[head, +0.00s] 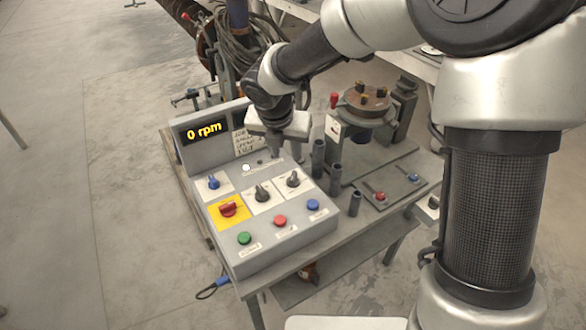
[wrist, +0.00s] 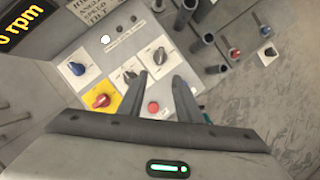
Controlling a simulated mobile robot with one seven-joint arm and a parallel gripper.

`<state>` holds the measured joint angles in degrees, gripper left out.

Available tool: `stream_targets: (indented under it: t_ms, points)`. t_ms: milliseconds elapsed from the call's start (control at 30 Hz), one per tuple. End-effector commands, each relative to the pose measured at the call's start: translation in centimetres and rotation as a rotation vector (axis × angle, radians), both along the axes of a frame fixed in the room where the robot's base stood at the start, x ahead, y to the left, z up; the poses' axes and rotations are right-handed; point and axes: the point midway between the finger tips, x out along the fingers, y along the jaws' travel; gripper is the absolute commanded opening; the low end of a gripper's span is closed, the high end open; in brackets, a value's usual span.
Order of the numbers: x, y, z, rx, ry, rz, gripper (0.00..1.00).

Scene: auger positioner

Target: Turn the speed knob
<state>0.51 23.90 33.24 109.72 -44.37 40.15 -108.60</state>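The grey control console (head: 285,240) stands on a table and its display (head: 203,131) reads 0 rpm. Its sloped face has a blue knob (head: 213,182), a red knob on a yellow plate (head: 228,209), a middle black knob (head: 262,192) and a right black knob (head: 293,179). The knob labels are too small to read, so I cannot tell which is the speed knob. My gripper (head: 273,143) is above the console's back part, apart from the knobs. In the wrist view my gripper (wrist: 160,79) is open and empty, its fingers partly covering the console face.
Green (head: 244,238), red (head: 280,220) and blue (head: 313,205) buttons line the console's front. Dark upright tubes (head: 335,179) stand close at its right. A round fixture (head: 367,104) stands behind them. A flat plate with small knobs (head: 393,186) lies at right.

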Motion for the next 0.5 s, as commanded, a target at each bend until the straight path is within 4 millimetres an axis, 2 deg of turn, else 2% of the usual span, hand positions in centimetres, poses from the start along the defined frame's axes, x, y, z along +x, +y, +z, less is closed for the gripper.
stream_targets:
  t_ms: [33, 500]
  points:
    - [0.3, -0.1, -1.2, 0.0, 0.003, 0.0, 0.31]
    - [4.0, -0.8, -10.6, 0.001, 0.004, -0.003, 0.31]
